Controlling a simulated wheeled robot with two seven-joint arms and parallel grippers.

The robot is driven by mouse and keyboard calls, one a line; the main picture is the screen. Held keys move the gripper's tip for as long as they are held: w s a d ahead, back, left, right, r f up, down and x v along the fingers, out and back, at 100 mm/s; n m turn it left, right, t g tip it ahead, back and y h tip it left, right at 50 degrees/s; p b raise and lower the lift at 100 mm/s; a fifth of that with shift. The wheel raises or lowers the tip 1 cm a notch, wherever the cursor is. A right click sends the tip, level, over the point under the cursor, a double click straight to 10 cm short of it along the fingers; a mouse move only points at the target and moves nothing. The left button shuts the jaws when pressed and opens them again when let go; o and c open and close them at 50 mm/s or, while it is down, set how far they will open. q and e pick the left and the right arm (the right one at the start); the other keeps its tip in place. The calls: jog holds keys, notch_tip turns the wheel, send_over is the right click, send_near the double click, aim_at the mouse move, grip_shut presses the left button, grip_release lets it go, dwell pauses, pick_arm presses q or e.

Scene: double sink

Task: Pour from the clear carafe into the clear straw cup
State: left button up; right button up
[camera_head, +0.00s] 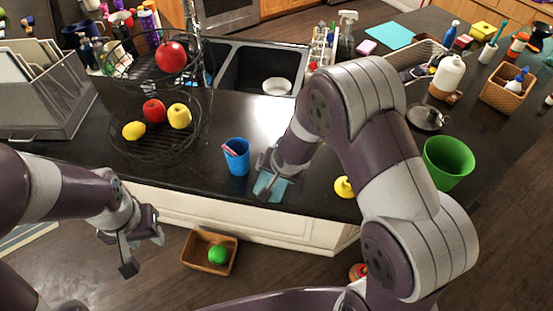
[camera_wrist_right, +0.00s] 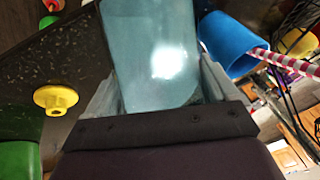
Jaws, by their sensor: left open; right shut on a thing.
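A translucent pale-blue vessel, which I take for the carafe (camera_head: 269,188), is at the counter's front edge. In the right wrist view the carafe (camera_wrist_right: 152,50) fills the space between the fingers of my right gripper (camera_wrist_right: 160,88). My right gripper (camera_head: 272,172) is shut on it in the head view. Whether it touches the counter is unclear. Just left of it stands an upright blue cup (camera_head: 238,160) with a red-and-white striped straw; it looks blue rather than clear. The cup also shows in the right wrist view (camera_wrist_right: 228,45). My left gripper (camera_head: 143,252) is open and empty, in front of the counter.
A two-tier wire fruit basket (camera_head: 155,150) stands left of the cup. A yellow object (camera_head: 344,187) and a green bowl-like container (camera_head: 447,162) are to the right. The double sink (camera_head: 240,72) lies behind. A brown basket (camera_head: 208,238) with a green ball is on the floor.

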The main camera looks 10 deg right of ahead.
jog(key=shift+f+p, duration=0.25)
jog(key=shift+p, duration=0.2)
jog(key=shift+f+t+h, duration=0.25)
jog(key=shift+t+h, duration=0.15)
jog(key=shift+t, duration=0.1)
jog(key=shift+r+n+t+h+p, duration=0.35)
jog(key=shift+r+p, duration=0.25)
jog(key=shift+p, duration=0.3)
jog(key=shift+r+t+h, duration=0.4)
jog(key=shift+t+h, duration=0.05)
jog(key=shift+t, duration=0.1)
jog(key=shift+r+n+t, duration=0.2)
jog(key=shift+n+t, duration=0.05)
jog(key=shift+t, duration=0.15)
jog(key=shift+r+t+h, duration=0.45)
jog(key=shift+t+h, duration=0.15)
jog(key=shift+r+n+t+h+b, duration=0.4)
jog(key=shift+r+t+h+b, duration=0.4)
jog(key=shift+t+b, duration=0.15)
jog(key=shift+r+t, duration=0.25)
jog(key=shift+r, duration=0.1)
jog(key=shift+r+h, duration=0.25)
jog(key=shift+h, duration=0.05)
pick_arm(q)
jog(key=shift+r, duration=0.85)
pick_arm(e)
jog(key=shift+d, duration=0.1)
